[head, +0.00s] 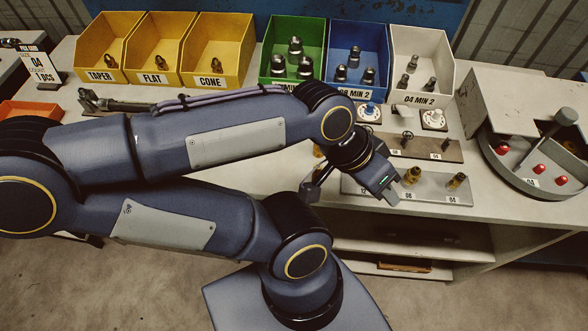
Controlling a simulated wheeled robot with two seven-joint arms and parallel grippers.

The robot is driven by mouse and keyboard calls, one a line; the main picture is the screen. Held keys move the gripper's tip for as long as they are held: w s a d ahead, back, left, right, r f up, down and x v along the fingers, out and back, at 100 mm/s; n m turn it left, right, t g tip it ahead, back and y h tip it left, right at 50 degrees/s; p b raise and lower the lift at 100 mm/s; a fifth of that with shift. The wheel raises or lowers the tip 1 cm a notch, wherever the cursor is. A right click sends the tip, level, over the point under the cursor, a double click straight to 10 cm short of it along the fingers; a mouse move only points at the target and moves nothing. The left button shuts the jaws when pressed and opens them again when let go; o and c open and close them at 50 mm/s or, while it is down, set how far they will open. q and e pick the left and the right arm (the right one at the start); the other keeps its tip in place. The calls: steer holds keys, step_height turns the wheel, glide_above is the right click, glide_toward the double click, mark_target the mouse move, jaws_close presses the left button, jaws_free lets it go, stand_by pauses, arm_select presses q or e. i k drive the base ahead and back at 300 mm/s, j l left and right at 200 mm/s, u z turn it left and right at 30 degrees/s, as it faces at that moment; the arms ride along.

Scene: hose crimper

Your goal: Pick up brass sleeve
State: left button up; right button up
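Brass sleeves stand on a pale labelled plate (430,190) at the front of the bench. One brass sleeve (411,175) is just right of my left gripper, and another brass sleeve (457,181) is farther right. A bit of brass also shows behind my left arm. My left gripper (350,195) hangs over the left part of the plate with its two fingers spread apart. I see nothing between the fingers, though the gripper body and arm hide part of the plate there. My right gripper is not in view.
Yellow (218,50), green (293,53), blue (357,60) and white (419,66) bins of fittings line the back. A brown gauge board (425,148) lies behind the plate. A round machine (540,150) with red knobs stands at right. An open shelf (400,245) is below.

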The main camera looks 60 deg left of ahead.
mark_target(315, 174)
steer(key=k+u, duration=0.1)
steer(key=u, duration=1.8)
steer(key=l, duration=0.3)
steer(key=l+u, duration=0.85)
steer(key=l, duration=0.15)
steer(key=u, duration=0.9)
